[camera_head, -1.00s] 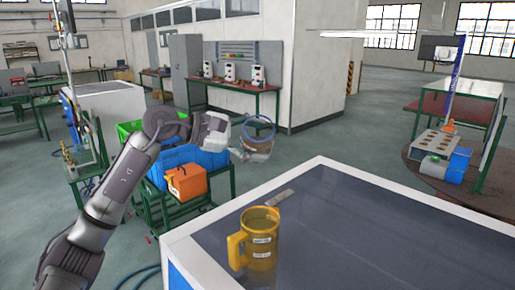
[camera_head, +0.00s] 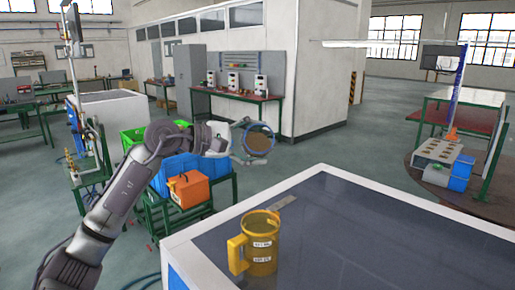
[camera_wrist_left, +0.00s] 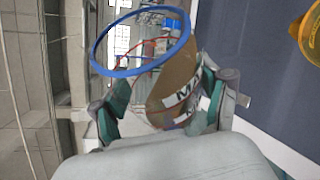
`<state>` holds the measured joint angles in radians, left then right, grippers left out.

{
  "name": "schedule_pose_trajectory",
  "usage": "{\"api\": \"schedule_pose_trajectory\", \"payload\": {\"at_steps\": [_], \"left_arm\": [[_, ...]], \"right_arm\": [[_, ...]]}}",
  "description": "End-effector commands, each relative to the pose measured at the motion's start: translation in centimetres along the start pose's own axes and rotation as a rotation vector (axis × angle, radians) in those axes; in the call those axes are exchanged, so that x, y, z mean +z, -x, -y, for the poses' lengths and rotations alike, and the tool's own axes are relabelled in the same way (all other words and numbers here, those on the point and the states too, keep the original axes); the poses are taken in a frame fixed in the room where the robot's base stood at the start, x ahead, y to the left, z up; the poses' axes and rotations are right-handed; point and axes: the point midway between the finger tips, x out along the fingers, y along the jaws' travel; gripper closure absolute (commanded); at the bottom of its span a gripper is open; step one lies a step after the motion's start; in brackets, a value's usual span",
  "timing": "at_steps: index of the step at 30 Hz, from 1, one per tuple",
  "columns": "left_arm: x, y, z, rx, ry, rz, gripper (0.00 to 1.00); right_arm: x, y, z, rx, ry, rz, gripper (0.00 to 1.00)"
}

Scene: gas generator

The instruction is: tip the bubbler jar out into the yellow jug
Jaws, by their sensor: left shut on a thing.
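The bubbler jar (camera_head: 259,143) is a see-through jar with a blue rim and brown contents. My left gripper (camera_head: 236,147) is shut on it, in the air beyond the near-left edge of the bench. The jar is tilted, and its open mouth faces the head camera. In the left wrist view the fingers of my left gripper (camera_wrist_left: 168,106) hold the jar (camera_wrist_left: 175,75) from both sides, with part of a white label showing. The yellow jug (camera_head: 262,242) stands upright on the bench, below the jar and apart from it. Its edge shows in the left wrist view (camera_wrist_left: 312,38). My right gripper is out of view.
The dark-topped bench (camera_head: 345,215) has a pale raised rim, and a small flat grey piece (camera_head: 283,201) lies behind the jug. Its right part is clear. A green stand with an orange box (camera_head: 189,189) and blue crate (camera_head: 171,172) stands behind my left arm.

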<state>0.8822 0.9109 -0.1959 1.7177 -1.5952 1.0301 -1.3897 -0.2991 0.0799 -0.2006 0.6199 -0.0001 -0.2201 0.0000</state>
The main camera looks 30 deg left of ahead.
Motion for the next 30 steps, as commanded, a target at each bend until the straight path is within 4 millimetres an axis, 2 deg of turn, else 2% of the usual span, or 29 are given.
{"api": "schedule_pose_trajectory", "payload": {"at_steps": [15, 30], "left_arm": [[1.1, 0.4, -1.1, 0.097, -0.225, -0.001, 0.76], [1.4, 0.7, -1.4, 0.131, -0.310, -0.003, 0.76]], "right_arm": [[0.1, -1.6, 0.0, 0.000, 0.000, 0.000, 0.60], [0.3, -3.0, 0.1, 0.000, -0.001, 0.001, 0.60]]}}
